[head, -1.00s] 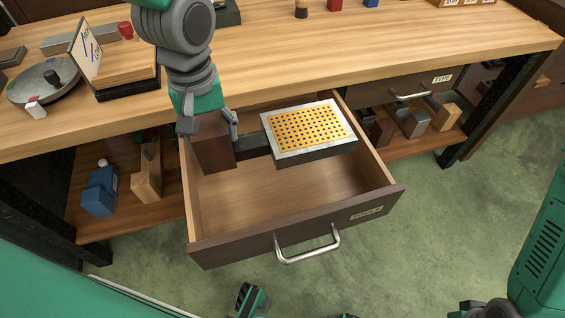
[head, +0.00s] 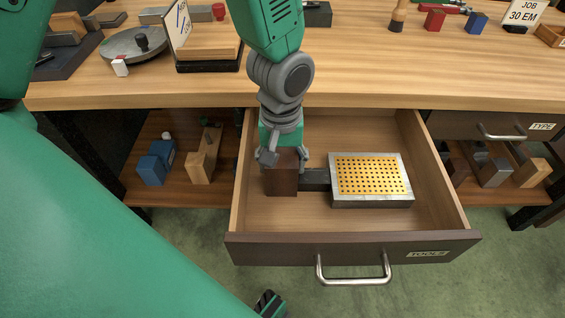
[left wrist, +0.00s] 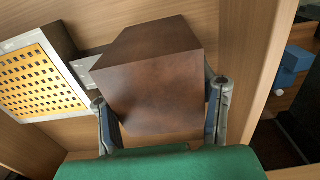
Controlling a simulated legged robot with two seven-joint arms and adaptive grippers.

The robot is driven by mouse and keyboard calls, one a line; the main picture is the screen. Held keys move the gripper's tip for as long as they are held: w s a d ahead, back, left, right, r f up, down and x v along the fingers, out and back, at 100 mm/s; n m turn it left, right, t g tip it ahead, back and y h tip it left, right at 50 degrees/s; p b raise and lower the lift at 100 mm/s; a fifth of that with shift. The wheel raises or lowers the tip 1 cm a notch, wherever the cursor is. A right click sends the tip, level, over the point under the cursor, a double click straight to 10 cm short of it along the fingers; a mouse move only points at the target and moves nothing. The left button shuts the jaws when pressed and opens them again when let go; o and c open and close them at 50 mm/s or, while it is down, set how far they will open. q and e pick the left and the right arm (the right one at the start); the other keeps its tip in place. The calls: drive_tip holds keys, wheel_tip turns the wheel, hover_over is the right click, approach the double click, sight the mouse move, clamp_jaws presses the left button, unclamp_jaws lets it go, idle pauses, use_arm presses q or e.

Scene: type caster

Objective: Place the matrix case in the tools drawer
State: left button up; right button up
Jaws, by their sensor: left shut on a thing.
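The matrix case (head: 371,182) is a grey metal frame with a yellow perforated top and a dark bar leading to a brown wooden block handle (head: 281,180). My left gripper (head: 283,158) is shut on that block, one finger on each side. The case is inside the open tools drawer (head: 350,251), roughly level, toward its right side. In the left wrist view the block (left wrist: 150,75) fills the space between the fingers, and the case (left wrist: 40,80) shows at left. I cannot tell whether its underside touches the drawer floor.
The closed type drawer (head: 490,128) is at right. The worktop (head: 380,75) overhangs the back of the tools drawer. A lower shelf holds a blue block (head: 156,165) and wooden blocks (head: 203,155) at left. The front of the drawer floor is clear.

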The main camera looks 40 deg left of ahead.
use_arm(q)
drive_tip(key=o, duration=1.7)
wheel_tip(320, 180, up, 12)
drive_tip(key=p, duration=0.5)
drive_tip(key=shift+p, duration=0.3)
drive_tip(key=shift+r, duration=0.15)
